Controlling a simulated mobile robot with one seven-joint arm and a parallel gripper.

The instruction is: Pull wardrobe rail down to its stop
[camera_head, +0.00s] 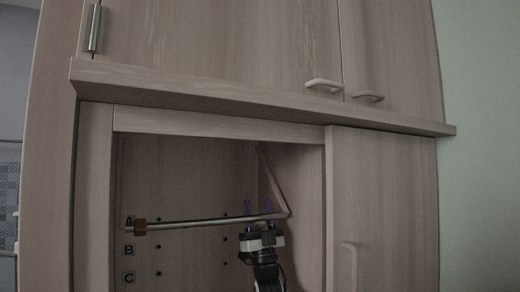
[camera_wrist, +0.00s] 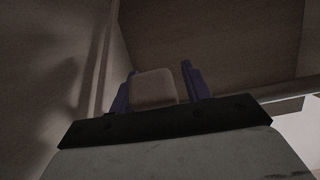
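The wardrobe rail (camera_head: 195,222), a thin metal bar, runs nearly level across the open compartment beside the letter A. A slanted side arm (camera_head: 272,180) rises from its right end to the inner wall. A brown piece (camera_head: 140,227) sits at its left end. My gripper (camera_head: 257,207) points upward near the rail's right part, its blue fingertips at rail height. In the wrist view, the fingers (camera_wrist: 157,85) stand apart, with a pale rounded block (camera_wrist: 153,88) between them. A slight gap seems to show at the right finger. Whether the fingers touch the rail is unclear.
Letters A, B and C with peg holes mark the compartment's back panel (camera_head: 185,190). A closed door (camera_head: 385,210) with a handle borders it on the right. A ledge (camera_head: 250,97) and upper cupboard doors (camera_head: 225,40) are above. The wrist view is dark.

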